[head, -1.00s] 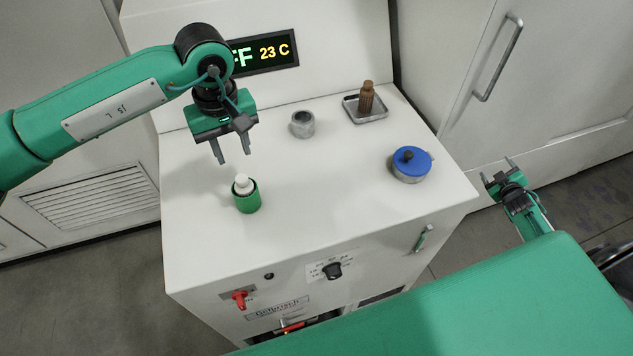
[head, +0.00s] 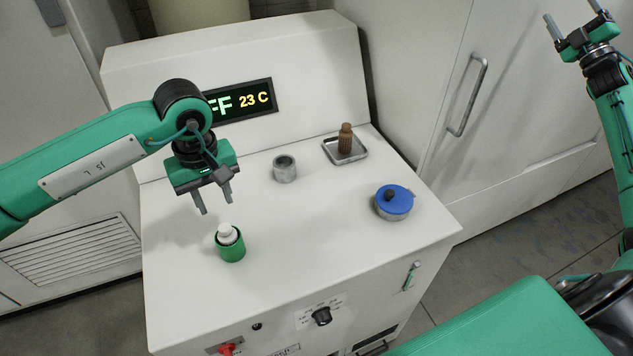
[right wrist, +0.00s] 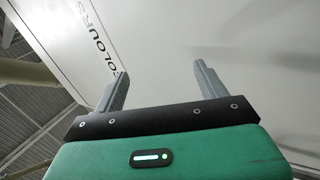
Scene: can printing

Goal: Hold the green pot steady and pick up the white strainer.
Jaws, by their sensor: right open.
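The green pot (head: 232,248) stands upright on the front left part of the white machine top. The white strainer (head: 228,233) sits in its mouth, with its rounded top showing and its lower part hidden in the pot. My left gripper (head: 215,203) hangs above and slightly left of the pot, fingers pointing down, open and empty, apart from it. My right gripper (head: 561,30) is raised at the far upper right, away from the machine top. In the right wrist view my right gripper (right wrist: 161,88) is open with nothing between its fingers.
A small grey cup (head: 285,170) stands behind the pot. A metal tray (head: 357,155) holds a brown bottle-like object (head: 346,138) at the back right. A metal pot with a blue lid (head: 393,203) stands near the right edge. The middle of the top is clear.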

